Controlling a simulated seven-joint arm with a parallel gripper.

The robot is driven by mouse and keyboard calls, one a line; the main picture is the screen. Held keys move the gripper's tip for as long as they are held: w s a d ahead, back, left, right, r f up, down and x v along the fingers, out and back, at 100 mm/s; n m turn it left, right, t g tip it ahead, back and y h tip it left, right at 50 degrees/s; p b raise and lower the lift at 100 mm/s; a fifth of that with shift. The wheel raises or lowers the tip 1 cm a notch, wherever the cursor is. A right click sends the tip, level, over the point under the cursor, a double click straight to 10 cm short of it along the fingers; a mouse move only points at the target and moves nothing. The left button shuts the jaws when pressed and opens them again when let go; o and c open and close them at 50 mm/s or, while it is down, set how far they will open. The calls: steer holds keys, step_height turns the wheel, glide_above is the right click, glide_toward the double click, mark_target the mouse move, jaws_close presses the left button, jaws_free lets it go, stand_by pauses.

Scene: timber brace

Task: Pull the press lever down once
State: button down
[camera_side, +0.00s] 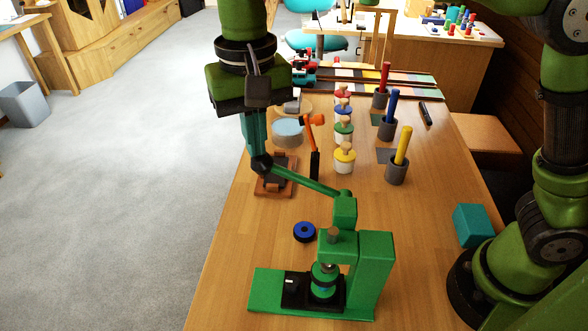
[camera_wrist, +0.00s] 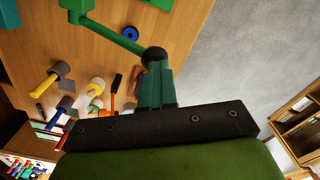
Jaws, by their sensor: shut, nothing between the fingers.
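In the wrist view the knob (camera_wrist: 155,57) sits at the tips of my gripper (camera_wrist: 155,80), and the lever (camera_wrist: 115,37) leads away up-left.
A blue ring (camera_side: 304,232) lies beside the press. A teal box (camera_side: 472,225) lies to the right.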

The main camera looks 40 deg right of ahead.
steer(key=shift+f, duration=0.15)
steer(key=shift+w+a+f, duration=0.2)
steer(key=shift+f, duration=0.7)
steer(key=shift+w+a+f, duration=0.15)
steer(key=shift+a+f, duration=0.05)
steer(key=shift+f, duration=0.55)
